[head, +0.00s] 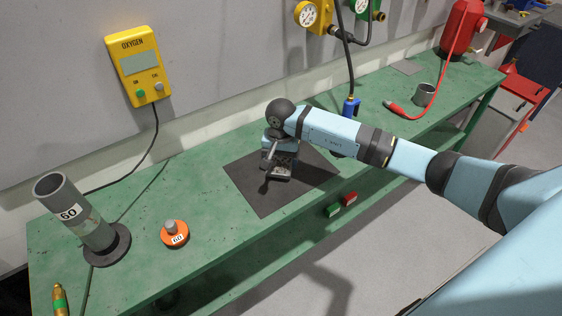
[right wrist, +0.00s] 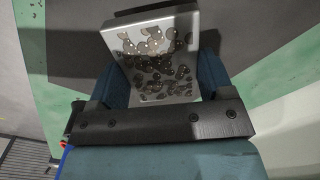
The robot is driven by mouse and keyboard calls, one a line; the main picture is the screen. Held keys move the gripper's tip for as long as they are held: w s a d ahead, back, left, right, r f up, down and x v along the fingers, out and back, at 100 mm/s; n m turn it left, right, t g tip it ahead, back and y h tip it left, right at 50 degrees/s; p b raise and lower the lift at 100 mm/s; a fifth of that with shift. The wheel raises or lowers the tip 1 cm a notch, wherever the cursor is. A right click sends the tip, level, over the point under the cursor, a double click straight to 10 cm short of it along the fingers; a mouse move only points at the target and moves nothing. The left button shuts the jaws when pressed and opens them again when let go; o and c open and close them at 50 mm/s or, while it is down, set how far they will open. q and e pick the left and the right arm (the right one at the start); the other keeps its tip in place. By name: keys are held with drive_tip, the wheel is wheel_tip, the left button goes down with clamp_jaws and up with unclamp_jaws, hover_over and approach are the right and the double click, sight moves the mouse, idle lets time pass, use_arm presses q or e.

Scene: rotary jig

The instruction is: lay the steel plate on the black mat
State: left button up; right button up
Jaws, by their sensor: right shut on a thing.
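The steel plate (right wrist: 152,72) is a light grey piece with dark brownish spots in the right wrist view. My right gripper (right wrist: 162,78) is shut on it, with a blue finger on each side. In the head view my right gripper (head: 277,170) is over the middle of the black mat (head: 250,191), which lies flat on the green bench. The plate is small and mostly hidden there by the gripper. A dark shadow lies on the mat beside the plate. I cannot tell whether the plate touches the mat. My left gripper is not in view.
On the green bench (head: 207,200), a grey tube on a round base (head: 78,215) and an orange weight (head: 174,234) stand left of the mat. A blue fitting (head: 350,107), a dark cup (head: 423,94) and a flat grey square (head: 407,67) are to the right. Red and green buttons sit on the front edge.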

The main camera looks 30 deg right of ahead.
drive_tip(key=shift+f, duration=0.75)
drive_tip(key=shift+f, duration=0.2)
drive_tip(key=o, duration=1.3)
drive_tip(key=shift+o, duration=0.2)
drive_tip(key=shift+r, duration=0.15)
